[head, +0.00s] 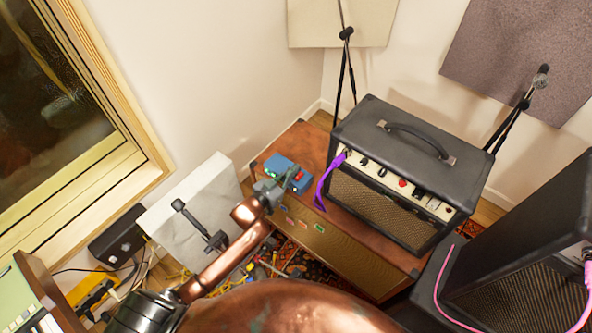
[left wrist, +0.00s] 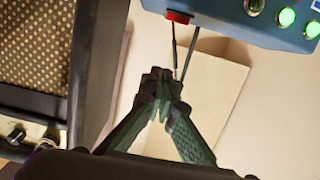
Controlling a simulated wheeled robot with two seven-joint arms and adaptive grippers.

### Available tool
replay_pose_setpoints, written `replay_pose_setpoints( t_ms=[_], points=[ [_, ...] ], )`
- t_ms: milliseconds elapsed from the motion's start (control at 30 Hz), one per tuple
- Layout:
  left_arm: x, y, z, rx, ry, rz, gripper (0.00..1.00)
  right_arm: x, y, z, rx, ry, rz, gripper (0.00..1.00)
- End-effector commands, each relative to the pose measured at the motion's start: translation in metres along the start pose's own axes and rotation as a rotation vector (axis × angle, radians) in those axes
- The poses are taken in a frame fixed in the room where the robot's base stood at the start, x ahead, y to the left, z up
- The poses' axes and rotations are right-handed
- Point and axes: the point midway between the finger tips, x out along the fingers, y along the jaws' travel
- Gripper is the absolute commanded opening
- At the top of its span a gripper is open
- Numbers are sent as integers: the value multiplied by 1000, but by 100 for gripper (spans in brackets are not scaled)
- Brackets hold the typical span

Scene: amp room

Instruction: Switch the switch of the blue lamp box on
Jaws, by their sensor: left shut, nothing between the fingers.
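The blue lamp box (head: 280,162) sits on top of the brown cabinet in the head view, partly covered by my left gripper (head: 288,182). In the left wrist view the blue lamp box (left wrist: 228,10) fills the upper right, with green lit lamps on its face. A red switch (left wrist: 179,17) is at its left end. My left gripper (left wrist: 161,80) is shut and empty, its fingertips below and left of the red switch in that picture. I cannot tell whether they touch the box, or which way the switch is set. My right gripper is out of view.
A black amplifier (head: 400,150) stands on the brown cabinet (head: 345,245) right of the lamp box, with a purple cable (head: 324,185) between them. A white panel (head: 190,208) leans at the left. Microphone stands rise behind.

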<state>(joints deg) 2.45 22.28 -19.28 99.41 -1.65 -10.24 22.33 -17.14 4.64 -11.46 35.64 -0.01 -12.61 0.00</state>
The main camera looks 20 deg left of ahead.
Motion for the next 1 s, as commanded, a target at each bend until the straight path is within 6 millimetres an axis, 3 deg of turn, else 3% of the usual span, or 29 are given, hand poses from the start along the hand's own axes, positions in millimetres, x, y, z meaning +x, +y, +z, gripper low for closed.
replay_pose_setpoints(
  t_ms=[200,400,1000],
  points=[
    [-46,0,-7,-1,-4,-1,0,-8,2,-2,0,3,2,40],
    [-69,0,-11,0,-3,-1,0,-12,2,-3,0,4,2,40],
    [-74,0,-12,-1,-2,0,0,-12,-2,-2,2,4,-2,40]
  ],
)
